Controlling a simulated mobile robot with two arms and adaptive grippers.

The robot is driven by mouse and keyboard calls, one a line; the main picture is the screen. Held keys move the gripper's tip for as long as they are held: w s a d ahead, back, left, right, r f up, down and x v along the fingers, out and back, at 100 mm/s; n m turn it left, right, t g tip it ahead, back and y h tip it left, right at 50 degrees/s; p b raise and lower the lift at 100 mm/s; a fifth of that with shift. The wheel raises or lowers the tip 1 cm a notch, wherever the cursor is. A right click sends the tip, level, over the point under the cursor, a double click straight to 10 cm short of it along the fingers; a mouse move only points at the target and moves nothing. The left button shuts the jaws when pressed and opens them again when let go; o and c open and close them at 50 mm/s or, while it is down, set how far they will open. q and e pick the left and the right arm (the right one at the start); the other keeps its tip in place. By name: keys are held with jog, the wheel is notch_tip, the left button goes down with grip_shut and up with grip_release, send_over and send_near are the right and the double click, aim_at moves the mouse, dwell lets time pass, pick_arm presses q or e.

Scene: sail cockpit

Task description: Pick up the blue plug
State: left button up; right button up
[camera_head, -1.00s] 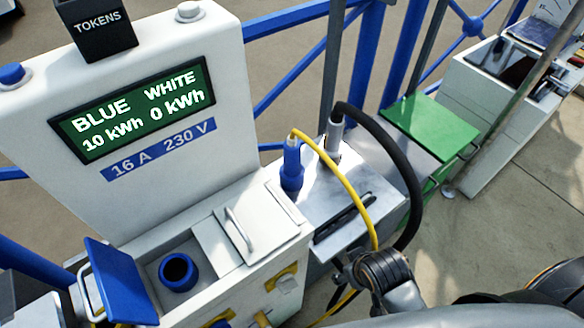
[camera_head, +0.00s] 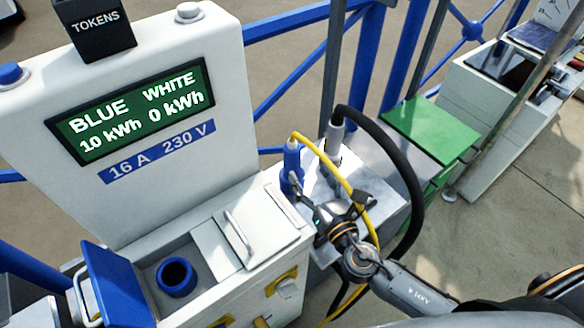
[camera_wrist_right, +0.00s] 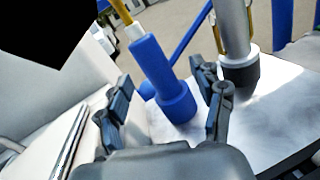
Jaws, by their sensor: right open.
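The blue plug (camera_head: 291,168) stands upright on a pale metal shelf beside the white cabinet, with a yellow cable leaving its top. In the right wrist view the blue plug (camera_wrist_right: 163,80) appears between the two fingers, slightly beyond their tips, with visible space on both sides. My right gripper (camera_head: 305,197) is open at the plug's lower right in the head view. In the right wrist view my right gripper (camera_wrist_right: 165,95) holds nothing. My left gripper is not in view.
A grey plug (camera_head: 334,145) with a thick black cable stands just right of the blue plug. The white cabinet (camera_head: 225,130) has a blue socket (camera_head: 176,277) under an open blue lid (camera_head: 117,284). A green-topped box (camera_head: 432,128) stands further right.

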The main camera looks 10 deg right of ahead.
aim_at(296, 164)
jog(key=shift+a+f+n+y, duration=0.15)
jog(key=shift+a+n+y, duration=0.35)
jog(key=shift+n, duration=0.4)
jog(key=shift+w+a+n, duration=0.15)
jog(key=shift+a+n, duration=0.05)
jog(key=shift+n, duration=0.2)
jog(key=p+x, duration=0.1)
jog(key=x, duration=0.6)
jog(key=shift+w+d+f, duration=0.1)
jog(key=shift+f, duration=0.05)
grip_shut()
